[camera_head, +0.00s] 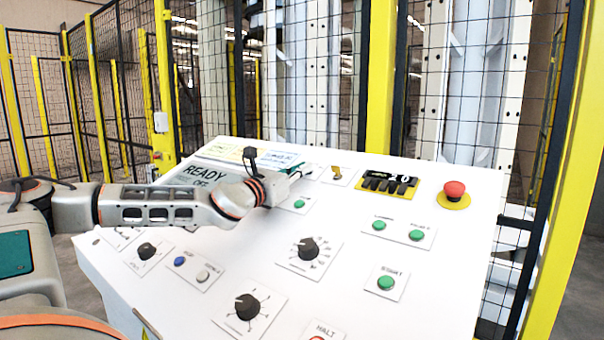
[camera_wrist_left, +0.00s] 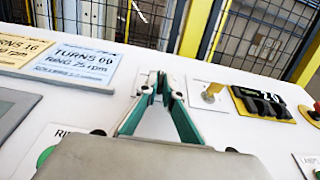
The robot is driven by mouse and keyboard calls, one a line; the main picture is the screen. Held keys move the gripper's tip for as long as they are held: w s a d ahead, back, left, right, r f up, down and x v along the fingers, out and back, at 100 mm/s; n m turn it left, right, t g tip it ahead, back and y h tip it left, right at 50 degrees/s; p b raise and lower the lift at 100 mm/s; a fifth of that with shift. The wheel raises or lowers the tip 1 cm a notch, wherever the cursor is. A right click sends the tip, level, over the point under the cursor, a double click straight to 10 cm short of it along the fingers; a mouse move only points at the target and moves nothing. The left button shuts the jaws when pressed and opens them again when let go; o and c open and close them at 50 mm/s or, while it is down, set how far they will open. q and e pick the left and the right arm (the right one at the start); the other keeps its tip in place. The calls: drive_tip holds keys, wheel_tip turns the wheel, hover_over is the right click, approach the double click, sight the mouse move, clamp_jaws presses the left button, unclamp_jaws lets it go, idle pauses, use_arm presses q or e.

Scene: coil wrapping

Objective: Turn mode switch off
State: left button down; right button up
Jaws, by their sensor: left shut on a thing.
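My left gripper (camera_head: 298,172) reaches in from the left over the sloping white control panel (camera_head: 440,270). In the left wrist view its green-edged fingers (camera_wrist_left: 158,88) come together over a small plate on the panel. They are shut on a small switch, which the fingertips mostly hide; its label and position cannot be read. I take this to be the mode switch. A brass-coloured key-like switch (camera_head: 337,172) sits on its own plate just right of the fingertips, apart from them; it also shows in the left wrist view (camera_wrist_left: 213,91). My right gripper is not in view.
A red mushroom button (camera_head: 454,190) and a black counter (camera_head: 388,184) sit to the right. Dark rotary knobs (camera_head: 308,249) and green buttons (camera_head: 386,283) lie nearer. Note cards (camera_wrist_left: 79,70) are left of the fingers. Yellow-framed fencing (camera_head: 378,80) stands behind the panel.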

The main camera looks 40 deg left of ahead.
use_arm(q)
drive_tip(key=shift+r, duration=0.15)
drive_tip(key=c, duration=2.3)
unclamp_jaws()
drive_tip(key=shift+c, duration=0.2)
drive_tip(key=shift+o, duration=0.6)
drive_tip(key=shift+s, duration=0.15)
drive_tip(key=shift+s, duration=0.5)
drive_tip(key=shift+s+d+f, duration=0.1)
drive_tip(key=shift+s, duration=0.6)
drive_tip(key=shift+s+d+f, duration=0.15)
drive_tip(key=shift+s, duration=0.6)
drive_tip(key=shift+s+d+f, duration=0.1)
drive_tip(key=shift+s, duration=0.6)
drive_tip(key=shift+s+f, duration=0.2)
drive_tip(key=shift+s, duration=0.7)
